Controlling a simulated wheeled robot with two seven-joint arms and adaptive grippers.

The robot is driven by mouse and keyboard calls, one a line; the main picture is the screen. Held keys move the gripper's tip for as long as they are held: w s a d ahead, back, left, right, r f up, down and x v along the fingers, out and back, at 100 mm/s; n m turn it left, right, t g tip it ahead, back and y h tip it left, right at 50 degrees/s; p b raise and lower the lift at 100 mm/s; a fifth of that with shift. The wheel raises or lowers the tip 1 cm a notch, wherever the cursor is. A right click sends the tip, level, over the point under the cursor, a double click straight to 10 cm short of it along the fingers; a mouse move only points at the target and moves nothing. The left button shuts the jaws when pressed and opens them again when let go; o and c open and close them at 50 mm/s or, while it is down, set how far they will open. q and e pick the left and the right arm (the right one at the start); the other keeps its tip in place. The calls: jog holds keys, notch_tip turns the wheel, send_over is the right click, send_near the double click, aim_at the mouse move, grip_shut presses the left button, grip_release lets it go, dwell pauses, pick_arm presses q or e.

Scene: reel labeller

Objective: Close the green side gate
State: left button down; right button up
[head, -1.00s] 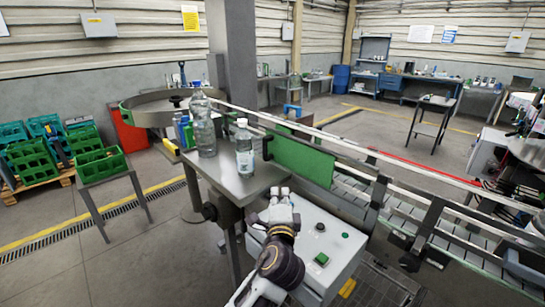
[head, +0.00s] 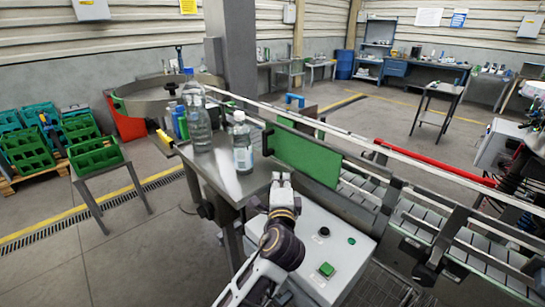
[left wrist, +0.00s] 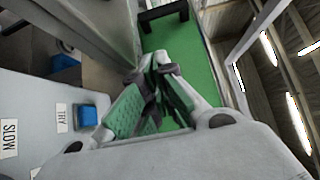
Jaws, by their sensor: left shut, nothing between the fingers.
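The green side gate (head: 306,158) is an upright flat panel on the near side of the conveyor, right of the bottles. A black piece stands at its left end. My left gripper (head: 283,178) is shut and empty, in front of the gate's lower left part, above the grey control box. In the left wrist view the shut fingers (left wrist: 158,62) point at the green gate panel (left wrist: 196,55), with a black bar (left wrist: 163,13) across it. Whether the fingers touch the panel I cannot tell. My right gripper is not in view.
Clear bottles (head: 243,145) stand on the metal table (head: 230,182) left of the gate. The control box (head: 335,250) with a green button lies below my left gripper. The conveyor (head: 450,240) runs to the right. Green crates (head: 95,155) are at the left.

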aim_at(264, 150)
pick_arm(q)
jog(key=w+p, duration=0.1)
jog(key=w, duration=0.9)
jog(key=shift+p, duration=0.35)
jog(key=shift+w+a+p, duration=0.5)
jog(key=shift+w+a, duration=0.85)
jog(key=shift+a, duration=0.05)
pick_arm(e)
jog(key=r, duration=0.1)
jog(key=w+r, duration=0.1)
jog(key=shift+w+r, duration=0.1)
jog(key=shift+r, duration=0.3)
pick_arm(q)
jog(key=w+a, duration=0.3)
jog(key=shift+w+a, duration=0.25)
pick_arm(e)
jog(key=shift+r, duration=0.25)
pick_arm(q)
jog(key=shift+d, duration=0.1)
